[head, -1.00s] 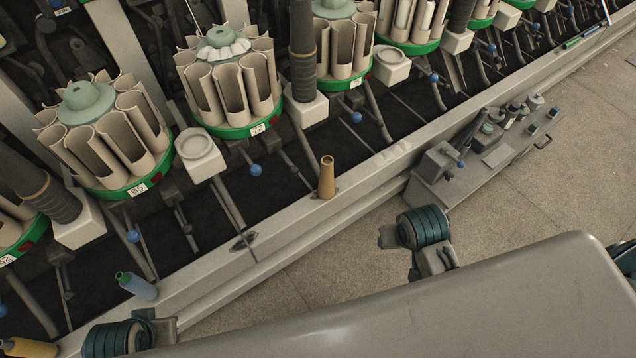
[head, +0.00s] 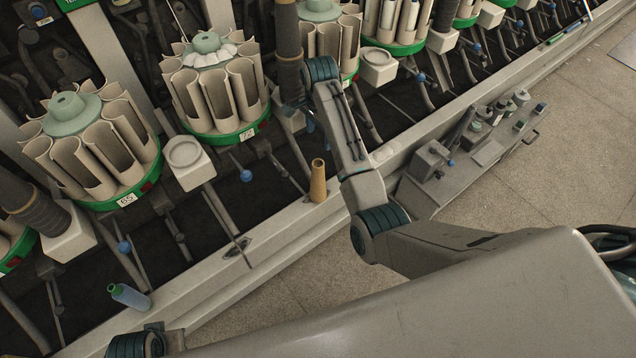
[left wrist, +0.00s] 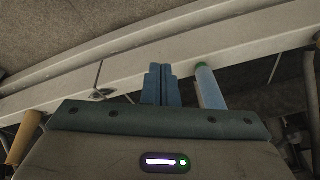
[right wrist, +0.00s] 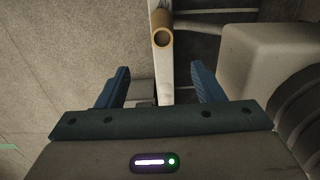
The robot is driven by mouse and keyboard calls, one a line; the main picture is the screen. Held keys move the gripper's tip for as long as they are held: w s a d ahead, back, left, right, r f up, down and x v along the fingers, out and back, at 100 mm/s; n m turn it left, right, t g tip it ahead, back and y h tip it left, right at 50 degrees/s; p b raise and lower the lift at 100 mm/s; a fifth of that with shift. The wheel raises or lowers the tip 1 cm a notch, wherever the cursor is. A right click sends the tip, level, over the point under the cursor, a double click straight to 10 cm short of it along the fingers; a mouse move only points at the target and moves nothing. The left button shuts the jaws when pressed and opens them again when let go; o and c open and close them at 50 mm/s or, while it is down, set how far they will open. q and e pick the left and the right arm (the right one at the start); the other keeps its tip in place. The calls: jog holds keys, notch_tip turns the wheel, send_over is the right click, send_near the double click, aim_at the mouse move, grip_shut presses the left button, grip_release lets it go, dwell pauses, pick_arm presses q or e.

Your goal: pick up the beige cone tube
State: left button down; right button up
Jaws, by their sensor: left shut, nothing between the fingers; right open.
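The beige cone tube (head: 318,181) stands upright on the pale rail, narrow end up, in the head view. It also shows near the top of the right wrist view (right wrist: 162,28), open end towards the camera, and at the left edge of the left wrist view (left wrist: 20,140). My right gripper (right wrist: 162,88) is open and empty, apart from the tube, which lies ahead of its fingers. In the head view my right gripper (head: 308,122) is partly hidden, over the machine behind the tube. My left gripper (left wrist: 161,85) is shut and empty, near the bottle.
Round magazines of tubes (head: 215,95) and the winder's arms line the back. A grey tool tray (head: 470,160) with small items is right of my right arm. The floor is clear.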

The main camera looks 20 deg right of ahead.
jog(key=b, duration=0.1)
send_near(318, 163)
notch_tip(318, 163, down, 5)
jog(key=shift+f, duration=0.2)
notch_tip(318, 163, down, 6)
jog(key=shift+r+b, duration=0.1)
jog(key=shift+b, duration=0.45)
pick_arm(q)
jog(key=v, duration=0.6)
jog(key=shift+w+r+t, duration=0.2)
jog(key=shift+r+t, duration=0.1)
jog(key=shift+r, duration=0.2)
jog(key=shift+d, duration=0.1)
pick_arm(e)
jog(key=c, duration=1.2)
jog(key=shift+r, duration=0.1)
